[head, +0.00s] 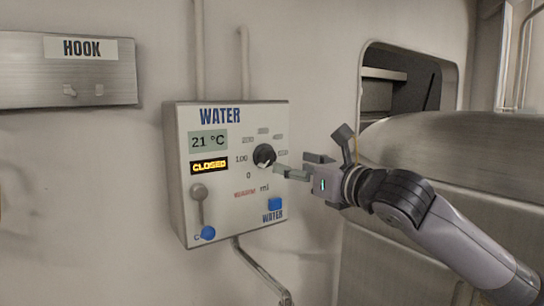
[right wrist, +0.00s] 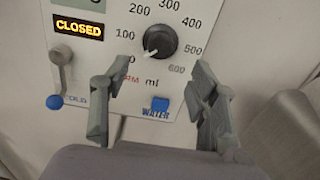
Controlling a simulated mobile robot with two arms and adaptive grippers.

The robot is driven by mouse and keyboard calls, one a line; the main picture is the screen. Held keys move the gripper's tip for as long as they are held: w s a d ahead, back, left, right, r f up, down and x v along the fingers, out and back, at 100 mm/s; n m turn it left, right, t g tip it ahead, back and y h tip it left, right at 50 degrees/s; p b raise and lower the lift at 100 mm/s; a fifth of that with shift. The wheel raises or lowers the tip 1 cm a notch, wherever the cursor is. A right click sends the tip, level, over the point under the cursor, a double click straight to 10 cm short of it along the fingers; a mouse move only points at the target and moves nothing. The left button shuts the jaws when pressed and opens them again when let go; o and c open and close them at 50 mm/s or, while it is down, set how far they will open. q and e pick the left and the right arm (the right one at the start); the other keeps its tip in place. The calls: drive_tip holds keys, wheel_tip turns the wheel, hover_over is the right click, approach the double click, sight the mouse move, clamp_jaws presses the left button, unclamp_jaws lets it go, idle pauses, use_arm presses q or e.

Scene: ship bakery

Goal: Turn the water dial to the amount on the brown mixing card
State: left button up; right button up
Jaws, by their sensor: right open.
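The water dial (head: 264,155) is a round black knob on the white WATER panel (head: 225,228). In the right wrist view, the dial (right wrist: 160,41) has a white pointer aimed down-left, close to the 0 end of its scale, which runs to 600 ml. My right gripper (head: 291,163) is just in front of the panel, to the right of the dial in the head view. In the right wrist view the right gripper (right wrist: 162,64) is open, its fingers apart and below the dial, with nothing between them. The brown mixing card is not in view, nor is my left gripper.
The panel also has a "21 °C" display (head: 208,141), a "CLOSED" display (head: 209,167), a lever with a blue knob (head: 208,233) and a blue WATER button (head: 275,204). A pipe (head: 262,271) runs below. A metal HOOK plate (head: 70,85) is at left.

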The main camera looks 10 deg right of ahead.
sight(271, 158)
drive_tip(key=p+x, duration=0.1)
drive_tip(key=x, duration=0.7)
drive_tip(key=shift+w+a, duration=0.2)
drive_tip(key=shift+w, duration=0.3)
use_arm(q)
drive_tip(key=shift+w+d+r, duration=0.1)
drive_tip(key=shift+w+r, duration=0.8)
drive_tip(key=shift+w, duration=0.15)
use_arm(e)
drive_tip(key=c, duration=1.2)
